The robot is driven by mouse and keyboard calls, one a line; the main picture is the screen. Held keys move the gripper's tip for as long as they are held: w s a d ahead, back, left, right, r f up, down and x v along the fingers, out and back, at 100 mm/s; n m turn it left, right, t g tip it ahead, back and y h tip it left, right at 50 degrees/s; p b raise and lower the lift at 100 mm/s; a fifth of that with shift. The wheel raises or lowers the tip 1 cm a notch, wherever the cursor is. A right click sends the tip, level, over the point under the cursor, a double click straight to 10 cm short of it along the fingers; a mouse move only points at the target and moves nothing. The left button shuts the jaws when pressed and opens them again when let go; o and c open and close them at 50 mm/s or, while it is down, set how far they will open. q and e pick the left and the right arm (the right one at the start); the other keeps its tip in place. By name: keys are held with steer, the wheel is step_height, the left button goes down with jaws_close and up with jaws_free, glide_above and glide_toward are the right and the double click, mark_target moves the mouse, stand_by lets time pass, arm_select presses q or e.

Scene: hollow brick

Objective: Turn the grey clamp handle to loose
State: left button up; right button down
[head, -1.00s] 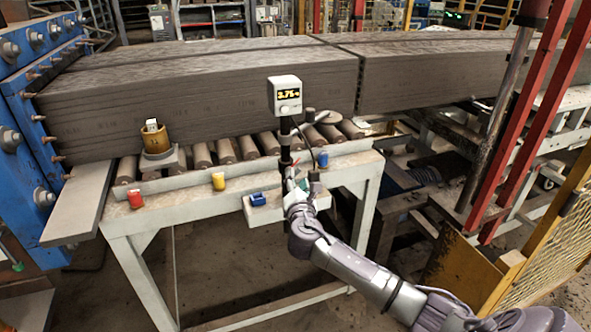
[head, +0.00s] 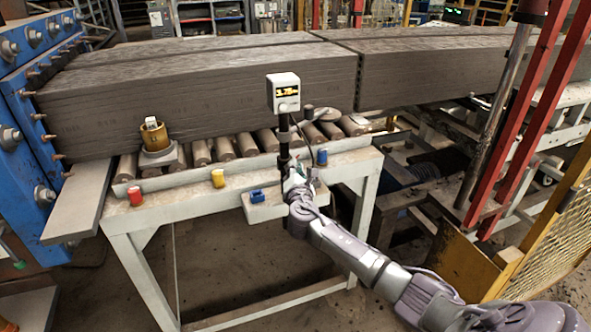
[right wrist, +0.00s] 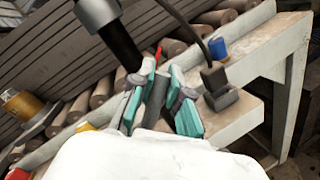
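A black post (head: 284,138) carries a small white display box (head: 286,92) with yellow digits and stands at the table's front edge. In the right wrist view, a grey bar (right wrist: 157,102), which looks like the clamp handle, stands near the post's lower end. My right gripper (right wrist: 163,108) has its teal-padded fingers on either side of this bar, with some gap visible. Whether a pad touches it is unclear. In the head view my right gripper (head: 294,180) is at the post's foot and hides the handle. My left gripper is not seen.
Red (head: 135,196), yellow (head: 218,178) and blue (head: 322,157) pieces sit along the table edge (head: 180,210). A dark block with a cable (right wrist: 218,88) is right of the fingers. A yellow mesh fence (head: 555,235) is at right.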

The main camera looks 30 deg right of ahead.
steer(key=shift+a+f, duration=0.15)
steer(key=shift+f, duration=0.15)
steer(key=m, duration=0.1)
steer(key=m+y, duration=0.1)
steer(key=m, duration=0.1)
steer(key=shift+s+f+m+g+p, duration=0.1)
steer(key=shift+f+m+g+p, duration=0.1)
steer(key=shift+m+g+p, duration=0.15)
steer(key=m, duration=0.2)
steer(key=m+y+p, duration=0.1)
steer(key=shift+f+m+g, duration=0.25)
steer(key=shift+f+m, duration=0.1)
steer(key=shift+f, duration=0.05)
stand_by(0.3)
steer(key=c, duration=1.1)
jaws_free()
steer(key=shift+r, duration=0.15)
